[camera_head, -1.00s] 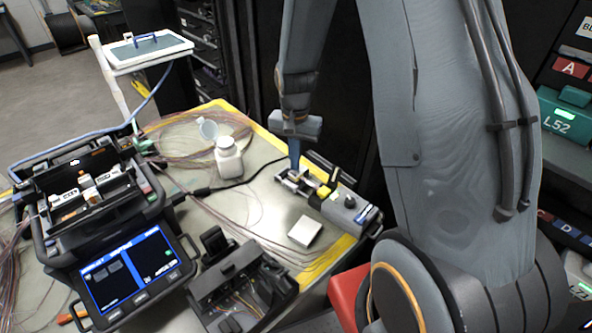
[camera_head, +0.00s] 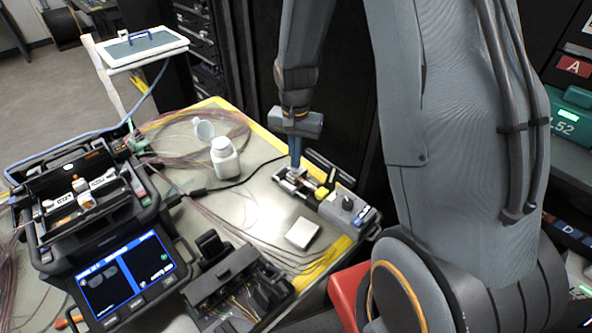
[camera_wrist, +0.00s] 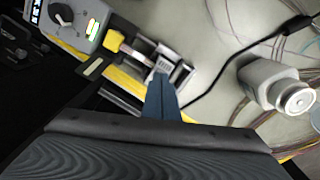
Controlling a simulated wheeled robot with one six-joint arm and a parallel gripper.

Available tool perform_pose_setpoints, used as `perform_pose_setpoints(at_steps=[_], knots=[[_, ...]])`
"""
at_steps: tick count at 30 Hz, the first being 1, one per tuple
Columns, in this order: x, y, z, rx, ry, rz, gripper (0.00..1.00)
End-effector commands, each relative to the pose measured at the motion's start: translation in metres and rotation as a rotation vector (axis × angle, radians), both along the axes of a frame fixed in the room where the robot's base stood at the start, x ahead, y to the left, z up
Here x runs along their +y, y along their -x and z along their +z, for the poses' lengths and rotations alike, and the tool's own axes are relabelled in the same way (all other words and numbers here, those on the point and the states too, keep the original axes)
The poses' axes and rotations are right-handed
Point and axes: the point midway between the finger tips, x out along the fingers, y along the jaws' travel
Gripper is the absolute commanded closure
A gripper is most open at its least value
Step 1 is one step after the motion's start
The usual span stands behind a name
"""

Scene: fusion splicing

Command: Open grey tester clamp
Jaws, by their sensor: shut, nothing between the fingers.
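The grey tester (camera_head: 348,207) lies near the table's right edge, with a dark knob and a small lit display. At its far end is a metal clamp section (camera_head: 287,183); it also shows in the wrist view (camera_wrist: 181,74). A yellow block (camera_wrist: 114,39) sits between that section and the body. Beside it in the head view, a dark flap (camera_head: 331,179) stands up. My gripper (camera_head: 296,166) is shut and empty, pointing down at the metal clamp section. In the wrist view the blue fingertips (camera_wrist: 161,80) overlap a light grey clamp piece; I cannot tell whether they touch it.
A white bottle (camera_head: 225,158) stands left of the tester, with a black cable beside it. A small pale box (camera_head: 302,233) lies in front. The splicer (camera_head: 105,230) and a dark open case (camera_head: 235,285) fill the near left. Loose fibres cross the table.

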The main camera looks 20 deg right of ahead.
Motion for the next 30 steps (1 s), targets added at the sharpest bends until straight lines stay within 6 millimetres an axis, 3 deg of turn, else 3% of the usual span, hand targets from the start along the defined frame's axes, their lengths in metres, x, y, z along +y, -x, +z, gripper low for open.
perform_pose_setpoints(at_steps=[30], knots=[[-0.021, -0.012, 0.064, -0.003, 0.0, -0.003, 1.0]])
